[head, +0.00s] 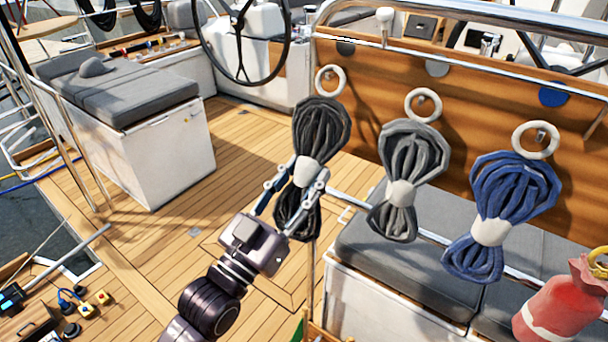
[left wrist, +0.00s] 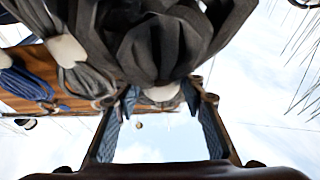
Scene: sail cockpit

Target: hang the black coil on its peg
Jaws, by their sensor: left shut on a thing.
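The black coil (head: 322,128) is upright, with a white ring (head: 330,80) above it and a white band round its waist. My left gripper (head: 304,175) is shut on it at the band, with a finger on each side. In the left wrist view the black coil (left wrist: 155,45) fills the top middle, and its band (left wrist: 162,92) shows between the fingertips. The ring is in front of the wooden panel (head: 385,80). A peg behind it is not clear, and I cannot tell whether the ring is around one. My right gripper is not in view.
A grey coil (head: 408,165) and a blue coil (head: 500,205) hang to the right, rings around small pegs. Grey and blue discs mark the panel above them. A red bag (head: 560,300) is at lower right. A grey-cushioned bench (head: 385,255) lies below.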

